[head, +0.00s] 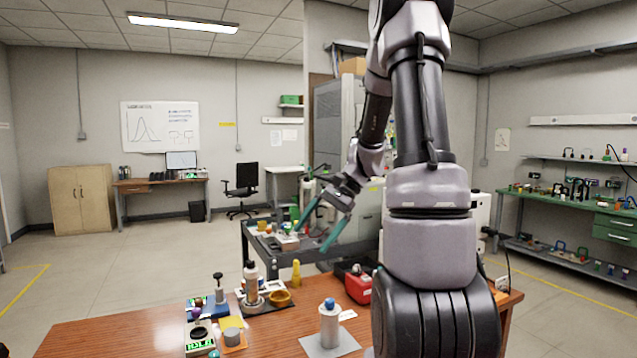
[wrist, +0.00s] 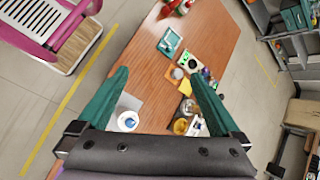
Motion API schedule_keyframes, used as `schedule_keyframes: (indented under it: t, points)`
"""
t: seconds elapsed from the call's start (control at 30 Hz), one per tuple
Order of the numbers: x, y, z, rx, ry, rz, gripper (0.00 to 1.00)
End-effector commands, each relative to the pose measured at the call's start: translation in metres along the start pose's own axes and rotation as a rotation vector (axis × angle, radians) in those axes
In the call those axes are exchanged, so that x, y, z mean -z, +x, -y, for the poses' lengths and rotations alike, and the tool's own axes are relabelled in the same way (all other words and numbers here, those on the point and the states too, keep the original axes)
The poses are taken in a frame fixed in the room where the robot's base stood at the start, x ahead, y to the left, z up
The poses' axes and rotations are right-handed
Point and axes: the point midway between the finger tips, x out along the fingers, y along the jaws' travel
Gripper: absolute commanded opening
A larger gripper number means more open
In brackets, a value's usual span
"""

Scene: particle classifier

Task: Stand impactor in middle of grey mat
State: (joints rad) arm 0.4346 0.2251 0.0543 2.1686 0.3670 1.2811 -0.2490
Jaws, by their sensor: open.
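A silver-white cylinder with a blue top, which looks like the impactor (head: 329,325), stands upright on the grey mat (head: 348,342) at the table's front. Its base looks near the mat's middle, though the mat's front edge is cut off. In the wrist view the impactor (wrist: 128,121) shows from above over the grey mat (wrist: 126,101), left of centre. My gripper (head: 320,223) is open and empty, raised above the table and apart from the impactor. In the wrist view its green fingers (wrist: 160,75) are spread wide.
A dark cart (head: 262,265) stands behind. The table's left front is clear.

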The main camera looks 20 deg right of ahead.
Motion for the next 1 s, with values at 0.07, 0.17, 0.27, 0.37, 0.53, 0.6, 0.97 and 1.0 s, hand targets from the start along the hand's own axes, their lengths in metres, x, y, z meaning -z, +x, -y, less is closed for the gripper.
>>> schedule_keyframes:
  t: [0.07,0.17,0.27,0.37,0.53,0.6,0.97,1.0]
  points:
    - [-0.033,-0.014,0.004,-0.038,-0.1,-0.083,1.0]
    - [-0.068,-0.028,0.004,-0.076,-0.21,-0.181,1.0]
    - [-0.1,-0.042,0.0,-0.1,-0.32,-0.282,1.0]
    - [-0.131,-0.055,-0.006,-0.11,-0.429,-0.385,1.0]
    - [-0.174,-0.076,-0.021,-0.099,-0.601,-0.549,1.0]
    - [-0.187,-0.082,-0.027,-0.087,-0.657,-0.604,1.0]
    - [-0.208,-0.094,-0.04,-0.055,-0.76,-0.709,1.0]
    - [-0.208,-0.094,-0.04,-0.055,-0.76,-0.709,1.0]
